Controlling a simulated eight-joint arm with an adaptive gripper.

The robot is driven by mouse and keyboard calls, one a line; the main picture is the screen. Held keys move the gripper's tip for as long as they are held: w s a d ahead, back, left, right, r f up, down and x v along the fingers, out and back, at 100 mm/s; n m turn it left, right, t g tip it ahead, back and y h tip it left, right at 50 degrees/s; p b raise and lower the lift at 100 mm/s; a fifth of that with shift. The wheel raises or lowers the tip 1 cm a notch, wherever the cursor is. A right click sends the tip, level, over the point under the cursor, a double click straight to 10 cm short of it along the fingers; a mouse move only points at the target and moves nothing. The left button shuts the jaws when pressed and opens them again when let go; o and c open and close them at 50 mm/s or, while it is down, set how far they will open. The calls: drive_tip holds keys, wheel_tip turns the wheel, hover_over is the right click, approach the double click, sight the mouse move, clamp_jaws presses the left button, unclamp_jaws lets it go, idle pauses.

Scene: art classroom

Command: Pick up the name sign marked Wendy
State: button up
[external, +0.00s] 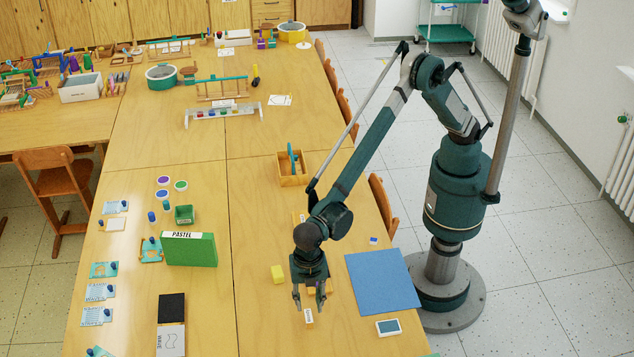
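My gripper (309,303) points down over the right half of the near table. Its two fingers are apart. A small yellow block with a white label (309,318) lies just below and between the fingertips; its lettering is too small to read, and I cannot tell whether the fingers touch it. Light blue plates with dark lettering and blue knobs lie along the table's left edge, including one plate (98,292) and another below it (94,317). I cannot tell which sign reads Wendy.
A green PASTEL box (189,249) stands left of centre. A wooden tray (293,181) sits behind.

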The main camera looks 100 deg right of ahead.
sight(309, 315)
drive_tip(key=shift+f, duration=0.1)
drive_tip(key=shift+f, duration=1.2)
drive_tip(key=shift+f, duration=0.1)
drive_tip(key=shift+w+f+b, duration=0.1)
drive_tip(key=shift+f+b, duration=0.8)
drive_tip(key=shift+f, duration=1.6)
drive_tip(key=shift+c, duration=0.4)
drive_tip(key=c, duration=0.8)
